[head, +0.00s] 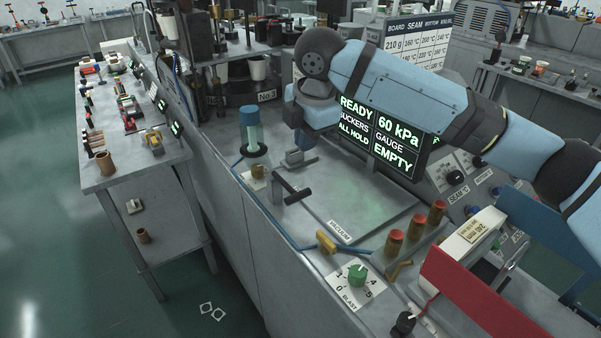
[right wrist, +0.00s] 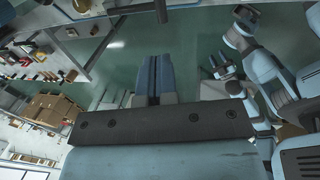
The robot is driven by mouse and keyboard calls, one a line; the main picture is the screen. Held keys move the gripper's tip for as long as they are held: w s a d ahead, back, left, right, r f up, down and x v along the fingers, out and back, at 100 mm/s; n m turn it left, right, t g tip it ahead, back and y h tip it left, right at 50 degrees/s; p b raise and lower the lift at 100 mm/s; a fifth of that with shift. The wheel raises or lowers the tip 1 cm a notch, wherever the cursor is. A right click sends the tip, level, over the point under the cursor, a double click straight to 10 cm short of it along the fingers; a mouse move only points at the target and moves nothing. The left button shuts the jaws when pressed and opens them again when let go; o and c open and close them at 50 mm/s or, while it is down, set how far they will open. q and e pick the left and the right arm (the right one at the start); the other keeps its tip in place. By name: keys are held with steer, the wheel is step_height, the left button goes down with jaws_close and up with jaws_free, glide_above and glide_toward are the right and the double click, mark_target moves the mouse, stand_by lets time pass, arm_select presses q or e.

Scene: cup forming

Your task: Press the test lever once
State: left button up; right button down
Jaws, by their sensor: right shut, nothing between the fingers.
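A lever with a black handle (head: 298,196) stands on the grey bench beside the plate marked VACUUM; it carries no label I can read, so I cannot tell for sure that it is the test lever. My right gripper (head: 301,156) hangs just behind and above this lever in the head view, apart from it as far as I can see. In the right wrist view its two blue fingers (right wrist: 153,75) are together with nothing between them. My left gripper is not in the head view.
A clear cylinder with blue content (head: 250,130) stands left of the lever. A green BLAST knob (head: 357,274) and several red-topped brown cylinders (head: 415,228) are at the front. The lit display (head: 379,137) stands behind my right arm. The VACUUM plate (head: 365,205) is bare.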

mark_target(298, 194)
steer(key=f, duration=0.4)
steer(key=w+a+f, duration=0.1)
steer(key=f, duration=0.3)
steer(key=w+f, duration=0.1)
steer(key=f, duration=0.3)
steer(key=shift+w+a+f+p, duration=0.1)
steer(key=shift+a+f+p, duration=0.1)
steer(key=shift+f+p, duration=0.15)
steer(key=shift+f, duration=0.45)
